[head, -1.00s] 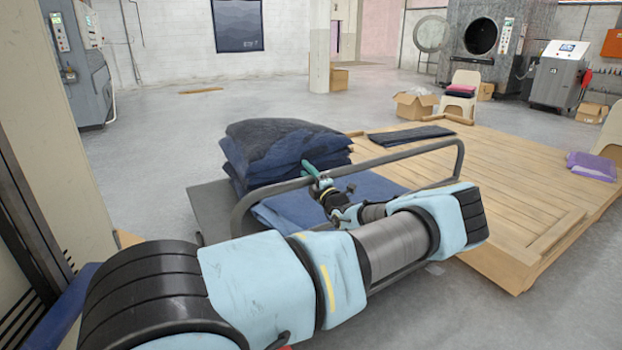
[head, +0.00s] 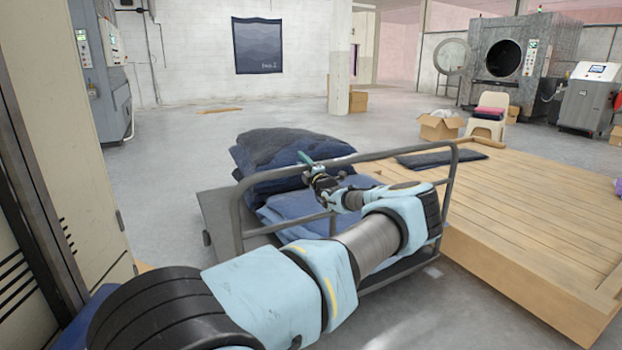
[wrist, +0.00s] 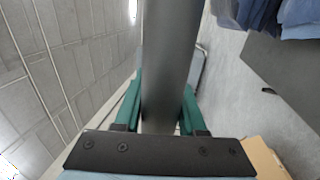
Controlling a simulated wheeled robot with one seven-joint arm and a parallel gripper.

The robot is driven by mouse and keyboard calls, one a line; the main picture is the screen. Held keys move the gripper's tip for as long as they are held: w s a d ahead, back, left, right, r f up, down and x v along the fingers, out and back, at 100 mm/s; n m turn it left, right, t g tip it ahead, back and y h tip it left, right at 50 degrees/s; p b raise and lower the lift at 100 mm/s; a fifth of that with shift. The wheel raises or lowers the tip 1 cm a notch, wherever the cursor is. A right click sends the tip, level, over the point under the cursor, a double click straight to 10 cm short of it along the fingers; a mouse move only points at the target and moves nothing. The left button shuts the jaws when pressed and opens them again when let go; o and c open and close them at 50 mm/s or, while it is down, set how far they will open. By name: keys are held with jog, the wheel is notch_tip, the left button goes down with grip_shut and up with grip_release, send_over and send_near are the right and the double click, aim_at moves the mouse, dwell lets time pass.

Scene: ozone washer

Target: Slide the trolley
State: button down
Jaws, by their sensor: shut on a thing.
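The trolley is a low grey platform cart with a tubular handle (head: 400,152) standing up on its near side. Stacked dark blue folded jeans (head: 285,158) lie on its deck (head: 215,215). My gripper (head: 308,160) is at the top bar of the handle, and its teal fingers are shut on it. In the wrist view the grey bar (wrist: 168,60) runs between the two teal fingers (wrist: 160,110). Part of the trolley's near side is hidden by my arm.
A wide wooden platform (head: 530,210) stands close to the trolley's right, with a folded dark cloth (head: 440,158) on it. A cream cabinet (head: 70,150) is close on the left. Open concrete floor (head: 180,155) lies beyond the trolley. A cardboard box (head: 440,127) and a chair (head: 488,118) are farther back.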

jog(key=shift+w+a+f+b, duration=0.2)
jog(key=shift+w+a+b, duration=0.15)
jog(key=shift+w+a, duration=0.25)
jog(key=shift+w+a+f+b, duration=0.2)
jog(key=shift+w+a+b, duration=0.15)
jog(key=shift+w, duration=0.45)
jog(key=shift+w+a+f+b, duration=0.2)
jog(key=shift+w+a+b, duration=0.1)
jog(key=shift+w+a, duration=0.3)
jog(key=shift+w+d, duration=0.1)
jog(key=c, duration=0.9)
grip_release()
jog(key=o, duration=0.4)
jog(key=shift+r, duration=0.15)
jog(key=shift+c, duration=0.2)
jog(key=shift+o, duration=0.2)
jog(key=shift+d+r, duration=0.2)
jog(key=shift+d, duration=0.05)
jog(key=v, duration=1)
jog(key=shift+s+d+b, duration=0.2)
jog(key=shift+s+b, duration=0.1)
jog(key=shift+b, duration=0.15)
jog(key=shift+f, duration=0.1)
